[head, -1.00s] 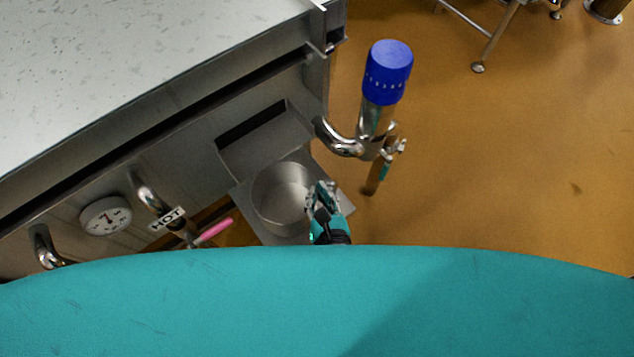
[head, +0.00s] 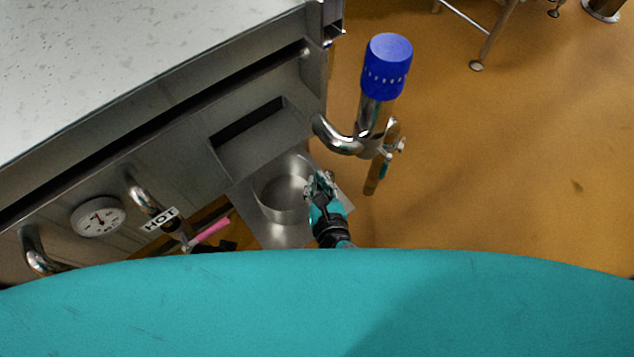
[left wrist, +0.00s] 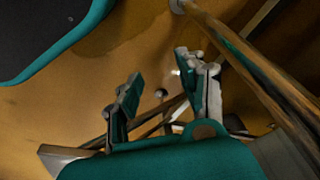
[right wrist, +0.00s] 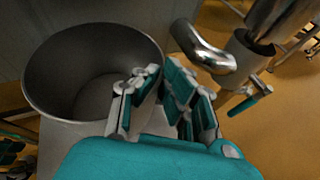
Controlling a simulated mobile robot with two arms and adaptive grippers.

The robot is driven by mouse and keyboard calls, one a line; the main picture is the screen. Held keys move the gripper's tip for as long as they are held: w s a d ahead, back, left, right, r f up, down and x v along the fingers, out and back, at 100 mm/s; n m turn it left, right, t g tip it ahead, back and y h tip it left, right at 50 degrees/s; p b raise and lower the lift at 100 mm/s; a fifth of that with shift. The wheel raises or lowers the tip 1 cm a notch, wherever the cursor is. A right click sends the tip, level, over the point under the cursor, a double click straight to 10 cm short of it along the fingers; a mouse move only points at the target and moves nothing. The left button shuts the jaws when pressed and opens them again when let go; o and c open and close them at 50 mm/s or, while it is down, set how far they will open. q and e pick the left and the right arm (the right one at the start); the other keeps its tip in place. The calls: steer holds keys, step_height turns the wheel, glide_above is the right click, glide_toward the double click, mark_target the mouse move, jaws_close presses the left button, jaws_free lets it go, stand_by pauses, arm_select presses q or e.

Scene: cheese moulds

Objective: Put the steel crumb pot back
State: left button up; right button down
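The steel crumb pot (head: 278,200) is a round, open-topped, empty-looking pot. It is upright at the steel shelf plate (head: 262,232) on the side of the vat. In the right wrist view the pot (right wrist: 60,75) fills the left side. My right gripper (head: 322,184) is at the pot's right rim. Its fingers (right wrist: 162,85) are close together, one on each side of the wall, and look shut on it. The pot's underside is hidden, so I cannot tell whether it touches the plate. My left gripper (left wrist: 158,75) is open and empty above the floor.
A steel pipe with a blue cap (head: 387,68) and a valve stands right of the pot. A ledge (head: 260,138) sits above the plate. A gauge (head: 98,217), HOT label (head: 162,219) and pink handle (head: 211,230) are left. Open floor lies right.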

steer(key=c, duration=1.9)
jaws_free()
steer(key=shift+f, duration=0.1)
steer(key=o, duration=0.4)
